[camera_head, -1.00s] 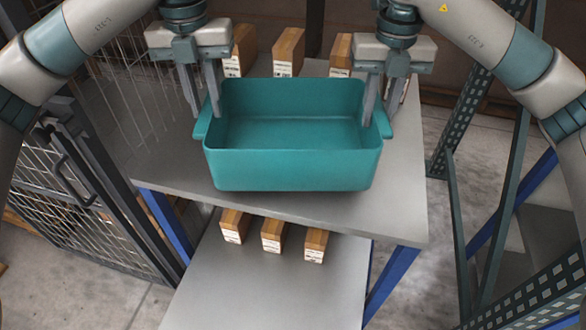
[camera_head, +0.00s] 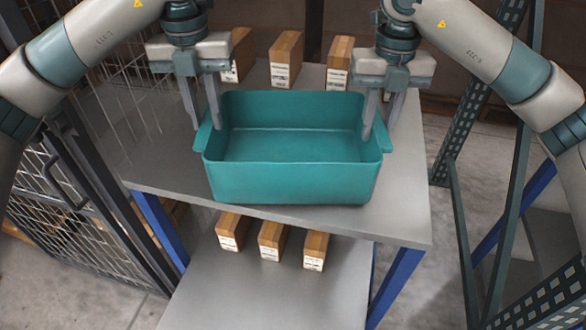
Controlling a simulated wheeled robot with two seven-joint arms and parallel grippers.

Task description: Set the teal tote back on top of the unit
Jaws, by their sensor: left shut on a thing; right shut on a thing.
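The teal tote (camera_head: 292,183) is upright and empty, over the front part of the unit's grey top (camera_head: 408,210). I cannot tell whether its base touches the top or hangs just above it. My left gripper (camera_head: 203,127) is shut on the tote's left handle. My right gripper (camera_head: 379,130) is shut on its right handle. The underside of the tote is hidden.
Three wooden-brown boxes stand behind the tote on the top, the middle one (camera_head: 286,60) clear of it. Several similar boxes (camera_head: 271,240) stand on the lower shelf (camera_head: 265,290). A mesh gate (camera_head: 70,190) is at left, a perforated upright (camera_head: 480,100) at right.

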